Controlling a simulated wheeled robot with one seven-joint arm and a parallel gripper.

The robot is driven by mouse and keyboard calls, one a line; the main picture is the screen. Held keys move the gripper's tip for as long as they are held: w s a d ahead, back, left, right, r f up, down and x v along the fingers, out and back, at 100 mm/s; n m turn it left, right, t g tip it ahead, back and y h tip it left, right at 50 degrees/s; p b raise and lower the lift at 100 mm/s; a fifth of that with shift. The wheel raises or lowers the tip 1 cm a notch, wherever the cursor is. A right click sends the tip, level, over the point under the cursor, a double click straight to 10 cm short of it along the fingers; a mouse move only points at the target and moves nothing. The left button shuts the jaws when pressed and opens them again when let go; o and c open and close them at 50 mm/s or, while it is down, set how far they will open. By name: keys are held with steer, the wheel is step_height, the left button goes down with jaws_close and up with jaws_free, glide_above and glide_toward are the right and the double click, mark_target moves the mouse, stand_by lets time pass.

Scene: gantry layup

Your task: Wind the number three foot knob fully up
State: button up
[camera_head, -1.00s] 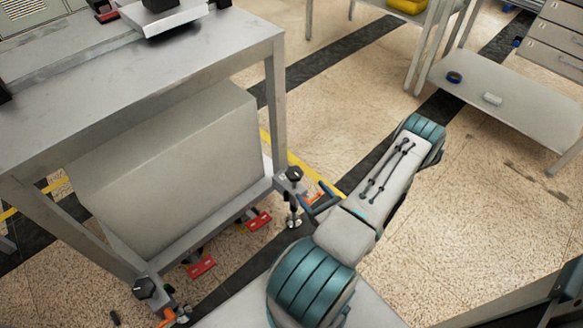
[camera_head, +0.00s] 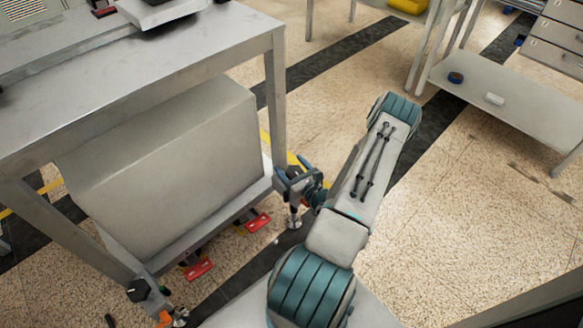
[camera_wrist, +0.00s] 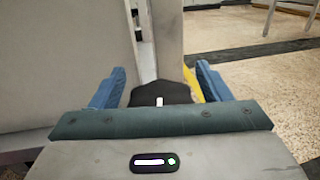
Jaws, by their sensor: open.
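A black foot knob (camera_head: 294,174) sits by the bench's far right leg, above a metal foot (camera_head: 294,222). My gripper (camera_head: 292,168) is at this knob with its blue fingers open. In the wrist view the dark knob (camera_wrist: 158,94), with a white mark on it, lies between the spread fingers of my gripper (camera_wrist: 161,80), with a gap on either side. My palm hides its near part. A second black knob (camera_head: 138,290) is at the near leg, away from my gripper. I see no number on either knob.
The steel bench (camera_head: 150,80) and its leg (camera_head: 276,105) stand close beside my gripper. A large grey box (camera_head: 165,165) fills the space below. Red pedals (camera_head: 198,269) lie near the floor. A low shelf (camera_head: 520,105) stands at the right. Floor between is clear.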

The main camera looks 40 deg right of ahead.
steer(key=c, duration=1)
steer(key=shift+n+y, duration=0.4)
steer(key=shift+y, duration=0.2)
steer(key=n+y, duration=0.1)
steer(key=y, duration=0.1)
steer(key=n+g+y, duration=0.1)
steer(key=n+y, duration=0.1)
steer(key=y, duration=0.1)
steer(key=n+y, duration=0.1)
steer(key=y, duration=0.1)
steer(key=shift+s+a+f+n+b, duration=0.1)
steer(key=shift+a+f+n+b, duration=0.05)
steer(key=shift+a+n+b, duration=0.25)
steer(key=shift+s+a+n+g+y+b, duration=0.2)
steer(key=shift+n+g+y+b, duration=0.25)
steer(key=shift+n+g+y, duration=1.1)
steer(key=shift+s+a+n+g+y+b, duration=0.15)
steer(key=shift+n+g+y+b, duration=0.3)
steer(key=shift+n+g+y, duration=1.05)
steer(key=shift+m+t+y, duration=0.35)
steer(key=shift+y, duration=0.2)
steer(key=o, duration=1)
